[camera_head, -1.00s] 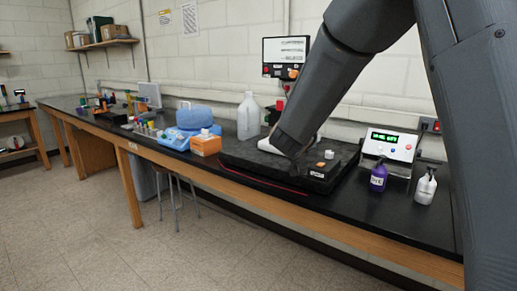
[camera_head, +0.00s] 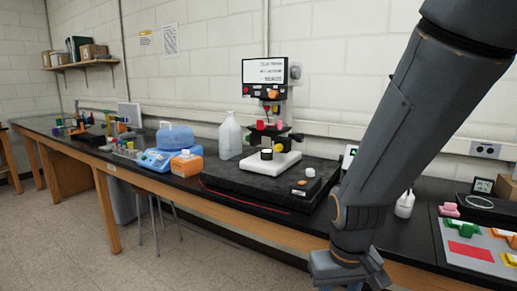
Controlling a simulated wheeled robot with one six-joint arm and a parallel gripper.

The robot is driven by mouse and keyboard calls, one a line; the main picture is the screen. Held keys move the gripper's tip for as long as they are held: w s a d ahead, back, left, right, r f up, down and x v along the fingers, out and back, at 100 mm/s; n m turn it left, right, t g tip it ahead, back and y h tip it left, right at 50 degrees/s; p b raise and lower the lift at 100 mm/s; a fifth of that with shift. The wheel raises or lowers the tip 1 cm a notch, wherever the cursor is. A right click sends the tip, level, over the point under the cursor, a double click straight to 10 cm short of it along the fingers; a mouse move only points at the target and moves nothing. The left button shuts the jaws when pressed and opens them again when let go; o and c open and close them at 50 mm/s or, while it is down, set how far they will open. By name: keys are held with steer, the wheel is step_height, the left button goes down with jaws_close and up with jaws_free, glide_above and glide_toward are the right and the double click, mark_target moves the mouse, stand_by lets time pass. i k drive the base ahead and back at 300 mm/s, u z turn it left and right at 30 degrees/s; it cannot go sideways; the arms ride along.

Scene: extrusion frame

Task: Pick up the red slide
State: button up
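A flat red rectangle (camera_head: 470,252) lies on a grey board at the right end of the bench. It may be the red slide, but I cannot tell for sure. Small red parts (camera_head: 284,126) also show on the stage of a microscope-like instrument (camera_head: 270,112) at the middle back. My arm comes down from the upper right, and its wrist end, with what looks like the top of my gripper (camera_head: 348,280), is at the bottom edge, in front of the bench. The fingertips are cut off by the frame, so their opening is hidden.
The grey board (camera_head: 445,232) also carries green, orange and yellow pieces, with a pink piece (camera_head: 449,210) near it. A white bottle (camera_head: 404,205) stands behind my arm. A black slab (camera_head: 240,185) supports the instrument. An orange box (camera_head: 186,164) and a clear jug (camera_head: 230,137) stand left.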

mark_target(261, 124)
steer(key=u, duration=0.65)
steer(key=i, duration=1)
steer(key=z, duration=0.25)
